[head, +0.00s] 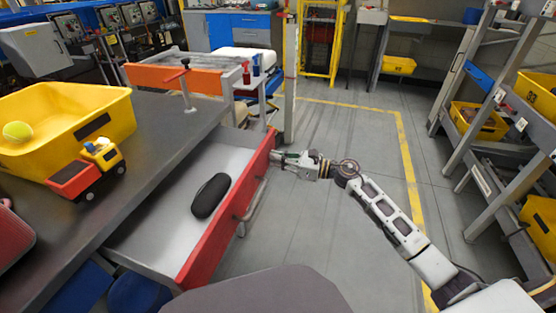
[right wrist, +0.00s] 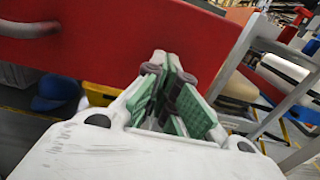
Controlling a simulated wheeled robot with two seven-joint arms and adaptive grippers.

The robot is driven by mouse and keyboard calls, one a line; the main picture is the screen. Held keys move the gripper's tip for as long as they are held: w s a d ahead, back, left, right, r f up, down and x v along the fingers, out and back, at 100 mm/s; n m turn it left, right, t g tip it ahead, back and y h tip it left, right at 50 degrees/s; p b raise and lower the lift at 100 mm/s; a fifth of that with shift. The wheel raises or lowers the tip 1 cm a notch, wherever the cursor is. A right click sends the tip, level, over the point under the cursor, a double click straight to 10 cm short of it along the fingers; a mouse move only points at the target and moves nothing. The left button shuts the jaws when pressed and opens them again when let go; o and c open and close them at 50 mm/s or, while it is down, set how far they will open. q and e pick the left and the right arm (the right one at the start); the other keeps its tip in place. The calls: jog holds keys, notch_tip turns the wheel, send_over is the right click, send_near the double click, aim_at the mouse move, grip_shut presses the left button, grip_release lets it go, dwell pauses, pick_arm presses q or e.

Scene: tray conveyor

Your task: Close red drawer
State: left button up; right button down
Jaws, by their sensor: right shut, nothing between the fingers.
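The drawer with the red front (head: 222,222) is pulled out from under the grey workbench (head: 160,120). A black oval object (head: 210,196) lies inside it. A metal handle (head: 250,203) is on the front's outer face. My right gripper (head: 276,157) is shut and empty at the outer face, near the front's far end and beyond the handle. In the right wrist view, the gripper's fingertips (right wrist: 160,62) are right at the red front (right wrist: 90,45); I cannot tell whether they touch it. The handle (right wrist: 25,28) shows at the upper left there. My left gripper is out of view.
On the workbench are a yellow bin (head: 65,125) with a tennis ball (head: 17,132) and a toy truck (head: 88,172). An orange-fronted unit (head: 175,79) stands behind. Shelving with yellow bins (head: 478,122) is at the right. The floor (head: 350,130) in the middle is clear.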

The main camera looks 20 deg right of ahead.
aim_at(222, 154)
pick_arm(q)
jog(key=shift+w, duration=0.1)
pick_arm(e)
jog(key=shift+w+a, duration=0.1)
jog(key=shift+a, duration=0.05)
